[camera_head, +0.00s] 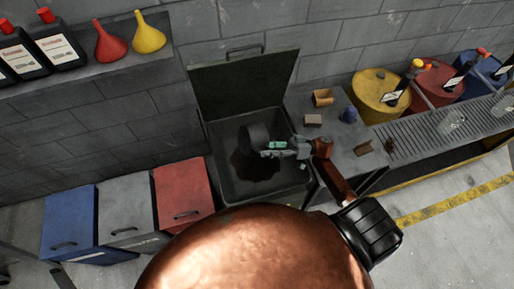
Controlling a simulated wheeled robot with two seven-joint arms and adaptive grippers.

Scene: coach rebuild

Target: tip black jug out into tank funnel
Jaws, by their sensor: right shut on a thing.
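My right gripper (266,151) is shut on a dark, rounded thing that looks like the black jug (254,134). The jug is held over the open dark tank (226,187), and it looks tipped on its side. The tank's lid (243,84) stands raised at the back against the wall. A darker wet-looking patch (252,172) shows inside the tank below the jug. I cannot make out a funnel inside the tank, nor whether liquid is leaving the jug. My left gripper is not in view.
A shelf (92,77) at upper left holds a red funnel (110,43), a yellow funnel (149,35) and black bottles (55,42). Blue, grey and red bins (183,193) stand left of the tank. A bench with small items, then drums (381,93), stand right.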

